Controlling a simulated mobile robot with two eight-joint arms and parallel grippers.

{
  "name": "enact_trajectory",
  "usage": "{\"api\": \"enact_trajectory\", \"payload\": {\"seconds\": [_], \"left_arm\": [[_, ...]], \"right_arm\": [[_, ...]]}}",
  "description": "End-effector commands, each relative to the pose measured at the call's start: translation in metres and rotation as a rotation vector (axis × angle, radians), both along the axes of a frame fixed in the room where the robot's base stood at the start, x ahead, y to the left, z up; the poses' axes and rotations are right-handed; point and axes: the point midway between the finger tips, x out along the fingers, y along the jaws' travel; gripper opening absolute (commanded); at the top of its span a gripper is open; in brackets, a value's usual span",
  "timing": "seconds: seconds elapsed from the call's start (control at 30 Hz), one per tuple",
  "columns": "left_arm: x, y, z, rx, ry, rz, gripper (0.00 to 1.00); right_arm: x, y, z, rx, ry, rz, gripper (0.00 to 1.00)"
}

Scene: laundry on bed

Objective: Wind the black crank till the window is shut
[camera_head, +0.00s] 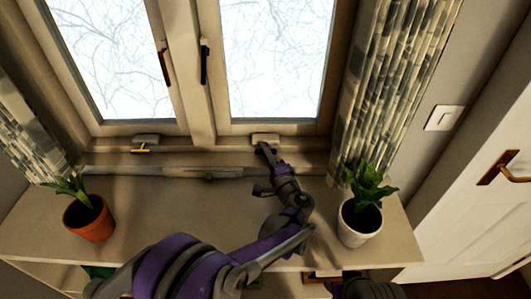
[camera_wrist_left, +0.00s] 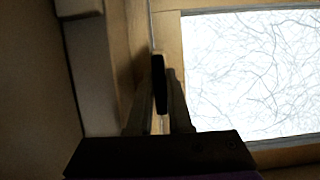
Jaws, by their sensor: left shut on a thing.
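The window has two panes, and its right sash (camera_head: 275,128) stands above a pale crank housing (camera_head: 265,138) on the sill. My left gripper (camera_head: 265,150) is at this housing, reaching over the shelf top. In the left wrist view, my left gripper (camera_wrist_left: 162,100) is shut on the black crank (camera_wrist_left: 160,82), whose dark knob shows between the fingers. In the head view the crank is mostly hidden by the gripper. I cannot tell how far the right sash is open. A dark part of my right arm shows at the bottom edge; its jaws are not clear.
A black latch handle (camera_head: 204,62) is on the middle frame. A terracotta pot (camera_head: 90,220) stands left and a white pot (camera_head: 359,224) right of my arm. A curtain (camera_head: 390,80) hangs at right.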

Motion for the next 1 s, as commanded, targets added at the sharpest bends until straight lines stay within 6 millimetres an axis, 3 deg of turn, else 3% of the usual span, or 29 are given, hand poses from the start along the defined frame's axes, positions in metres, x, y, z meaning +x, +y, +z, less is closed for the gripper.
{"api": "enact_trajectory", "payload": {"seconds": [0.3, 0.33, 0.5, 0.83, 1.0], "left_arm": [[0.0, 0.001, 0.0, 0.003, 0.0, 0.001, 0.0], [0.0, 0.001, 0.0, 0.003, 0.0, 0.001, 0.19], [0.0, 0.0, 0.0, 0.002, 0.0, 0.001, 0.47], [-0.003, -0.001, 0.0, 0.001, 0.0, -0.001, 0.47], [-0.024, -0.011, -0.001, 0.0, 0.0, -0.003, 0.47]], "right_arm": [[0.0, 0.0, 0.0, 0.0, 0.0, 0.0, 0.5], [0.0, 0.0, 0.0, 0.0, 0.0, 0.0, 0.5], [0.0, 0.0, 0.0, 0.0, 0.0, 0.0, 0.5], [0.0, 0.0, 0.0, 0.0, 0.0, 0.0, 0.5], [0.0, 0.0, -0.003, 0.0, 0.001, 0.0, 0.5]]}}
